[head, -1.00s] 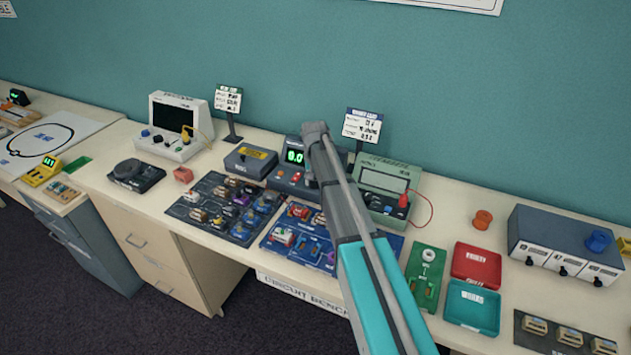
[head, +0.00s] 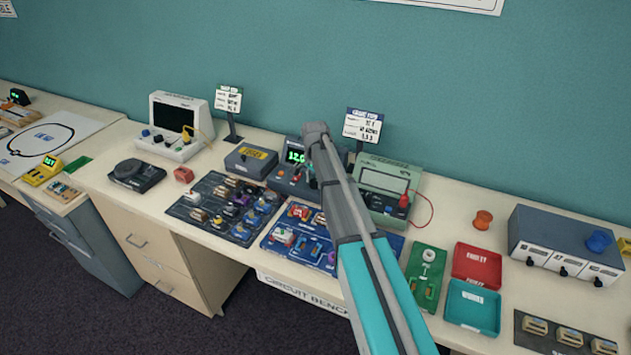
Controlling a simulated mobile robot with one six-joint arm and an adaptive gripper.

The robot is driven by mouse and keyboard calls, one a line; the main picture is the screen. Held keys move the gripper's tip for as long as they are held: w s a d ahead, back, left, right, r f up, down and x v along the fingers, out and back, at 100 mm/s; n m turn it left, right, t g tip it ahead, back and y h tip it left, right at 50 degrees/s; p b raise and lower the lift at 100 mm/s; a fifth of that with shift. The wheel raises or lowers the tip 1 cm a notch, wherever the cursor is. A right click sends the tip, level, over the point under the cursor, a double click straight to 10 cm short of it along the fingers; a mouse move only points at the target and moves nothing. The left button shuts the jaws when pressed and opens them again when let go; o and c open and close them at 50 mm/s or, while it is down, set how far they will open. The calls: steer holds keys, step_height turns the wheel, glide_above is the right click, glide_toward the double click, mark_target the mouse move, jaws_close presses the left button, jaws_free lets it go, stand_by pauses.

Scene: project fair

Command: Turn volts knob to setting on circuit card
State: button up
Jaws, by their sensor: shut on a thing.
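The power supply (head: 290,178) is a dark grey box on the bench, with a green display (head: 296,156) that appears to read 12.0. My arm crosses in front of its right part. The volts knob cannot be made out there, and my gripper is hidden behind my arm. A small teal patch shows beside the arm at the supply's front, too small to identify. The circuit card (head: 362,126) is a white sign with a blue header on a stand behind the supply. One line seems to read 12 V, but its small print is blurred.
A multimeter (head: 383,179) with a red lead stands right of my arm. Blue component boards (head: 272,240) lie in front of the supply. A grey box with a yellow label (head: 250,158) stands to its left. Red (head: 477,262) and teal (head: 472,306) trays are at the right.

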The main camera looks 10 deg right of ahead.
steer(key=shift+s+d, duration=0.1)
steer(key=o, duration=1.2)
steer(key=shift+c, duration=0.2)
steer(key=shift+n, duration=0.4)
